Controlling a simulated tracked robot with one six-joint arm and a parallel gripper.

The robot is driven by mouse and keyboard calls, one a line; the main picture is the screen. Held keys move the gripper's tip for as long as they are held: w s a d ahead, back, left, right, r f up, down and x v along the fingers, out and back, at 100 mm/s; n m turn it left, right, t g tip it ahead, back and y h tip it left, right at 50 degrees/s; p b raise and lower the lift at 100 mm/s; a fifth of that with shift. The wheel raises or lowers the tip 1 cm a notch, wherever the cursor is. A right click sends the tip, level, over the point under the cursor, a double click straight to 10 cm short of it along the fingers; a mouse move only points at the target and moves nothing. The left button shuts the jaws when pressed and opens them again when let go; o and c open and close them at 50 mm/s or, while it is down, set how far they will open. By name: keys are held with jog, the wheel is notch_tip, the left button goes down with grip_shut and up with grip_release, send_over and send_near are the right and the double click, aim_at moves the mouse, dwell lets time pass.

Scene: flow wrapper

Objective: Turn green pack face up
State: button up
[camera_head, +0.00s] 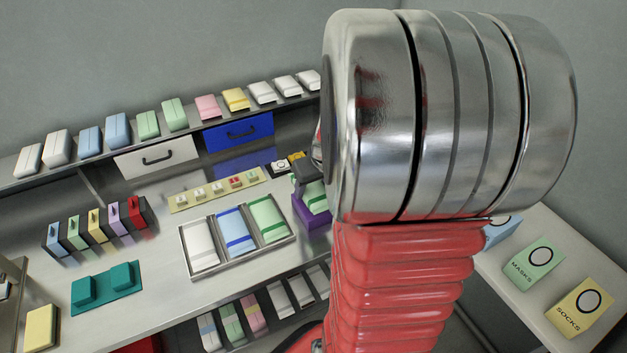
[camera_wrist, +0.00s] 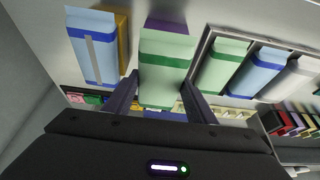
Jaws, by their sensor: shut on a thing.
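The banded side faces the wrist camera. A purple holder (camera_wrist: 168,25) shows just beyond the pack. In the head view, my gripper (camera_head: 303,172) is at the green pack (camera_head: 317,203) in the purple holder (camera_head: 311,218), and my arm hides much of this spot. I cannot tell whether the pack rests on the holder.
A metal tray (camera_head: 241,261) beside the holder holds white, blue and green packs. A blue pack (camera_wrist: 95,55) over a yellow block is on the other side in the wrist view. A yellow strip with switches (camera_head: 215,190) lies behind the tray. Shelves of packs are above and below.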

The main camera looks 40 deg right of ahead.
jog(key=shift+f, duration=1.65)
jog(key=shift+f, duration=0.1)
jog(key=o, duration=1.6)
jog(key=v, duration=1.3)
jog(key=shift+s+a+r, duration=0.1)
jog(key=shift+s+r, duration=0.05)
jog(key=shift+r, duration=0.15)
